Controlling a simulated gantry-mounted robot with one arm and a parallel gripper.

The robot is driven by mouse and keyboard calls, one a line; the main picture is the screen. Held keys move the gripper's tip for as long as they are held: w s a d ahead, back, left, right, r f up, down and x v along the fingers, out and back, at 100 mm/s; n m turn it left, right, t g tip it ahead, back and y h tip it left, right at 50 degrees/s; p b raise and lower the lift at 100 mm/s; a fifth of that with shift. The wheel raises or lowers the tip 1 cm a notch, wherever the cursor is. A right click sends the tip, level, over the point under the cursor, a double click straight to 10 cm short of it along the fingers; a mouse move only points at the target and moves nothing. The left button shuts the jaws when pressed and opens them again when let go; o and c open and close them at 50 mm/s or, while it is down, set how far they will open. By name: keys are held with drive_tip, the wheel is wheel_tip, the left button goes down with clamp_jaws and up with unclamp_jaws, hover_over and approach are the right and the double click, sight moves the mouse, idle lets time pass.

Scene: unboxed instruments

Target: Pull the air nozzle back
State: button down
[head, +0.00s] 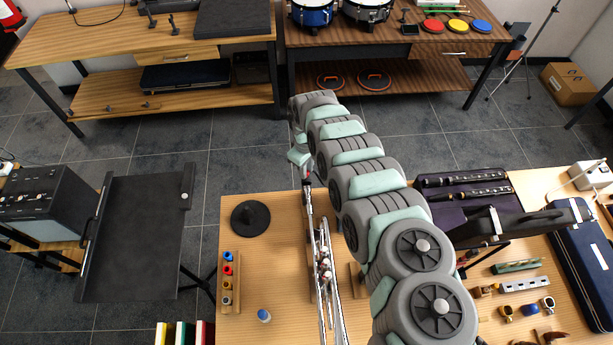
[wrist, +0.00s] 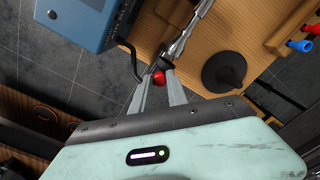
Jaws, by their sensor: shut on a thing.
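In the wrist view, my gripper (wrist: 157,76) has its two pale fingers closed around a small red rounded part with black beside it, which I take to be the air nozzle (wrist: 158,79). It lies at the end of a long silver tube (wrist: 184,36) that runs up and to the right. In the head view my gripper (head: 305,165) is at the far edge of the wooden table, and a speck of red shows there. The silver instrument (head: 325,270) lies along the table towards the front. My arm hides part of its right side.
A black round base (head: 250,218) stands left of the instrument, with a rack of coloured pieces (head: 229,280) nearby. A blue box (wrist: 82,24) with a bent black bar is close to the fingers in the wrist view. Open floor (head: 240,150) lies beyond the table.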

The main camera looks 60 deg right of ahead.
drive_tip(key=shift+w+d+f+b, duration=0.25)
drive_tip(key=shift+w+d+b, duration=0.1)
drive_tip(key=shift+d+b, duration=0.3)
drive_tip(key=shift+r, duration=0.15)
drive_tip(key=c, duration=1.3)
unclamp_jaws()
drive_tip(key=shift+r, duration=0.1)
drive_tip(key=shift+r, duration=0.15)
wheel_tip(320, 180, up, 10)
drive_tip(key=shift+r, duration=0.25)
